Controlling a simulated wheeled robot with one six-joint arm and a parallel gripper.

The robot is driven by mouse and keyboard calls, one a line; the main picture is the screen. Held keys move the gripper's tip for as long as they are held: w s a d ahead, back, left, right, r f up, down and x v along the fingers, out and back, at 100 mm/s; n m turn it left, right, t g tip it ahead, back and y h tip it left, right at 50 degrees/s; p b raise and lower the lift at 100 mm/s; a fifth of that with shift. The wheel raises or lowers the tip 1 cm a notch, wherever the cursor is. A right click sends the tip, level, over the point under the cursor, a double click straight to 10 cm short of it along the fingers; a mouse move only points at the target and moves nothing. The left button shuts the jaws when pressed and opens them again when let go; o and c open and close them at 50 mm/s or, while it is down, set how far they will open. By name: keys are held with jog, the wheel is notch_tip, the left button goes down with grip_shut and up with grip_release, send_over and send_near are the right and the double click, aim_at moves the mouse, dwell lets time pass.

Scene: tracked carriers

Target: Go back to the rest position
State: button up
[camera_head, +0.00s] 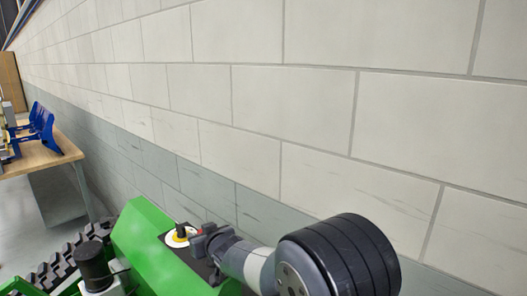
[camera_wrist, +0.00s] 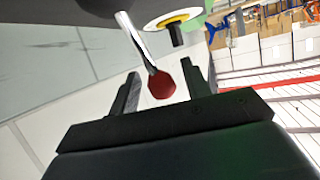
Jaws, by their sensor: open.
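My gripper (camera_wrist: 162,73) is open in the wrist view, with its two dark fingers apart. A red knob (camera_wrist: 162,84) on a silver lever (camera_wrist: 138,42) shows between the fingers; I cannot tell whether either finger touches it. A white and yellow ring with a black knob (camera_wrist: 172,20) is just beyond. In the head view my gripper (camera_head: 204,243) is at the panel on top of a green tracked carrier (camera_head: 150,245), beside the white and yellow ring (camera_head: 178,237). My own arm hides part of the carrier.
A pale block wall (camera_head: 300,110) runs close behind the carrier and my arm. A black track (camera_head: 55,265) and a black cylinder (camera_head: 94,262) are at the lower left. A wooden table (camera_head: 50,153) with blue holders (camera_head: 42,128) stands at the far left.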

jog(key=shift+w+a+f, duration=0.25)
jog(key=shift+w+a, duration=0.15)
jog(key=shift+w, duration=0.15)
jog(key=shift+w+d+v, duration=0.1)
jog(key=shift+d+v, duration=0.05)
jog(key=shift+v, duration=0.7)
jog(key=shift+w+d+v, duration=0.15)
jog(key=shift+v, duration=0.65)
jog(key=shift+s+d+r, duration=0.1)
jog(key=shift+s, duration=0.05)
